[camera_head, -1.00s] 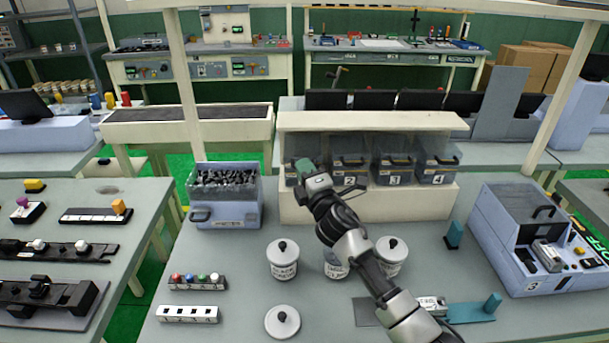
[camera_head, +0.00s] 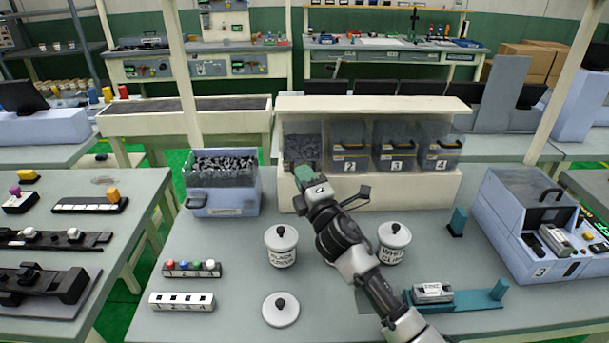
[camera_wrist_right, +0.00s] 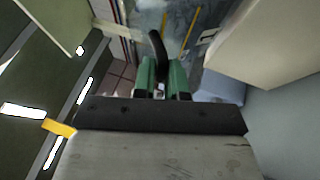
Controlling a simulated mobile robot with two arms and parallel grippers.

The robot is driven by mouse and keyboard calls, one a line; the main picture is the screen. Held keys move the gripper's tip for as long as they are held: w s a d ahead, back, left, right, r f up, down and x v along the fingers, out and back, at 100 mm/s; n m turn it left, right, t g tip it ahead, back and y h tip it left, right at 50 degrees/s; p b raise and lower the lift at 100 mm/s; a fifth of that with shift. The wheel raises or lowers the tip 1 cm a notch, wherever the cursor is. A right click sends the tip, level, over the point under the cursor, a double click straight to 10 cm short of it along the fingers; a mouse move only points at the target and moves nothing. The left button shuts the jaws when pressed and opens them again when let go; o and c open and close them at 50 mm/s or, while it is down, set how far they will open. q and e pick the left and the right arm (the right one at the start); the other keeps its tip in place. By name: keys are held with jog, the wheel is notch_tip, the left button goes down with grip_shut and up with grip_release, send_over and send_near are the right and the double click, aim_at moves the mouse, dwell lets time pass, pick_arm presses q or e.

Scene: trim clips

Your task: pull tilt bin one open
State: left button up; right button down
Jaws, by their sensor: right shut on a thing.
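Tilt bin one (camera_head: 303,140) is the leftmost of the dark, see-through bins in the cream rack (camera_head: 400,195). Its front is partly hidden by my right gripper (camera_head: 302,170), and dark grey contents show above the gripper. It looks tipped forward compared with its neighbours, but I cannot tell how far. In the right wrist view my right gripper (camera_wrist_right: 162,75) has its green fingers closed around a black curved handle (camera_wrist_right: 157,45). My left gripper is not in view.
Bins two (camera_head: 349,150), three (camera_head: 396,150) and four (camera_head: 441,150) stand upright to the right. A blue crate of dark clips (camera_head: 224,198) is on the left. Lidded white jars (camera_head: 281,248) stand in front, under and beside my arm. The rack's top shelf (camera_head: 375,105) overhangs the bins.

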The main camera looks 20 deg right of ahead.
jog(key=shift+d+f, duration=0.1)
jog(key=shift+f, duration=0.4)
jog(key=c, duration=1.4)
grip_release()
jog(key=shift+o, duration=0.9)
jog(key=shift+w, duration=0.2)
jog(key=shift+r, duration=0.1)
jog(key=b+v, duration=0.1)
jog(key=v, duration=0.9)
jog(key=shift+s+b, duration=0.4)
jog(key=shift+f, duration=0.2)
